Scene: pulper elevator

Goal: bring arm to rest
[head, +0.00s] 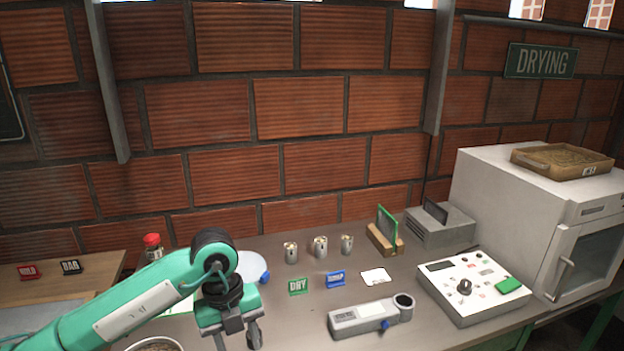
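My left arm, green with black joints, comes in from the lower left and bends down at its wrist. My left gripper (236,340) points down over the front of the grey table, beside a round bowl (155,344) cut by the bottom edge. Its two fingers stand apart with nothing seen between them. The bottom edge is close to the fingertips, so their height above the table is hard to tell. My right gripper is not in view.
Near the arm are a red-capped jar (153,246), several small cups, including one (291,252), a green DRY sign (298,286) and a handheld meter (368,315). A control box (472,288) and a white oven (520,215) stand right. Some table (285,325) right of the gripper is clear.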

